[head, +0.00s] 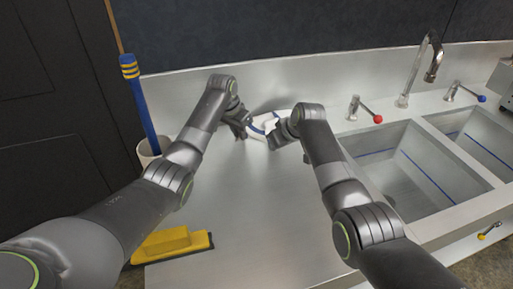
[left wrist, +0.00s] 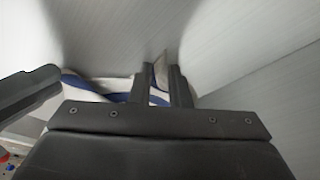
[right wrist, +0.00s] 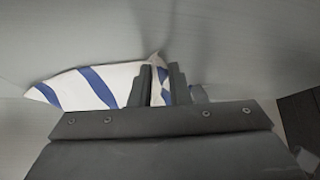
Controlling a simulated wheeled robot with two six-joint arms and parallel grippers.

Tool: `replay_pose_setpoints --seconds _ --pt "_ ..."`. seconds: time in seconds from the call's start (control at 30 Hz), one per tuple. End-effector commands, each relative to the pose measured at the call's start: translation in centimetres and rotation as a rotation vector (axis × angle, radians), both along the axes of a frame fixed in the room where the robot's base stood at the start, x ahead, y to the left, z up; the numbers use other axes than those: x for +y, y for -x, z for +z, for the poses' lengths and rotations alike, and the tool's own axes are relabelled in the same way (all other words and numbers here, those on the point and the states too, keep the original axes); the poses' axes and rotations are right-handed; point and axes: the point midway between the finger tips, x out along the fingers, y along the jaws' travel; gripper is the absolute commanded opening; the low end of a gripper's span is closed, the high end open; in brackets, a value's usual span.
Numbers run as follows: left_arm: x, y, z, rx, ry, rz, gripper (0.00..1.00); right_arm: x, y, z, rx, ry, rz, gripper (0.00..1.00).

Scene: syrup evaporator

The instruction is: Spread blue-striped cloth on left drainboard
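The blue-striped white cloth (head: 258,127) is bunched at the back of the left drainboard (head: 260,210), close to the backsplash. My left gripper (head: 245,131) is at the cloth's left side; in the left wrist view its fingers (left wrist: 159,88) are close together with a fold of cloth between them. My right gripper (head: 277,138) is at the right side of the cloth; in the right wrist view its fingers (right wrist: 160,84) pinch a raised fold. More of the striped cloth (right wrist: 95,86) stretches left there. My grippers and right arm hide part of the cloth in the head view.
A yellow brush or scraper (head: 172,244) lies at the drainboard's front left. A blue-handled tool (head: 143,105) stands in a white holder (head: 147,151) at the left. The sink basin (head: 395,170), red-knobbed tap (head: 368,111) and faucet (head: 415,75) are right. The middle drainboard is clear.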

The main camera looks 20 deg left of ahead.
Motion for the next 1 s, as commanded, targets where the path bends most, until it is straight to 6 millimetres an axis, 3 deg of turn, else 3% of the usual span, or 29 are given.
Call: replay_pose_setpoints --seconds 0.23,0.7,1.0 --pt "0.0 0.0 0.0 0.000 0.000 0.000 0.00 0.0 0.0 0.0 0.000 0.000 0.000 0.00" --pt "0.0 0.0 0.0 0.001 0.000 0.000 0.00 0.0 0.0 0.1 0.000 0.000 0.000 0.00" --pt "0.0 0.0 1.4 0.000 0.000 0.000 0.00 0.0 0.0 1.5 0.000 0.000 0.000 0.00"
